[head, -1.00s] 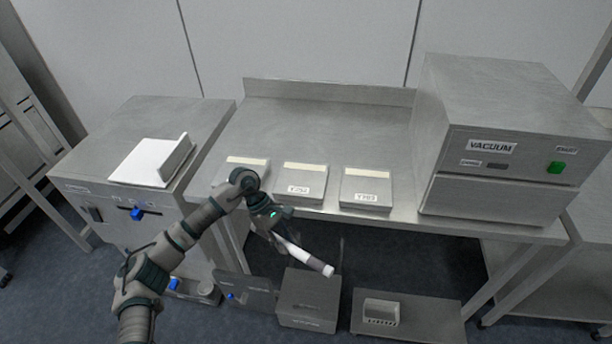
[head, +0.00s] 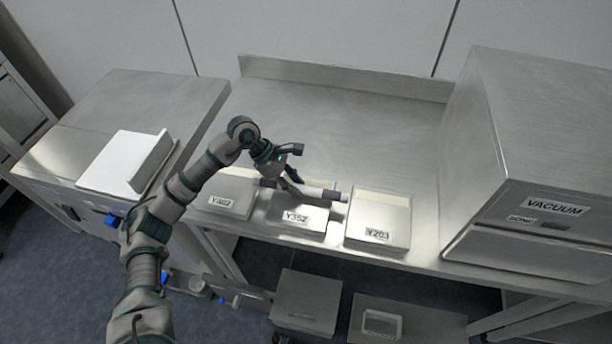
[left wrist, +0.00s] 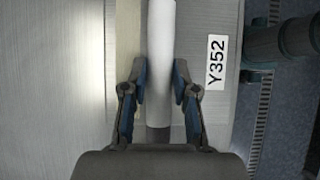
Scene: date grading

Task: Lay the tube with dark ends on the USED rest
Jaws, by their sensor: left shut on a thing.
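My left gripper (head: 290,187) is shut on a white tube (head: 316,193) with dark ends. The tube lies roughly level across the block labelled Y352 (head: 288,221), near its pale strip. I cannot tell whether it touches the block. In the left wrist view, the tube (left wrist: 161,45) runs up between the two blue-grey fingers (left wrist: 161,85), and its dark near end shows by the palm. The Y352 label (left wrist: 216,62) is right of it. No label reading USED is legible. My right gripper is not in view.
Block Y402 (head: 223,199) stands left of Y352 and block Y203 (head: 376,232) right of it, on the steel bench (head: 330,110). A vacuum cabinet (head: 545,150) stands at the right. A white panel with a raised edge (head: 118,165) sits on the left cabinet.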

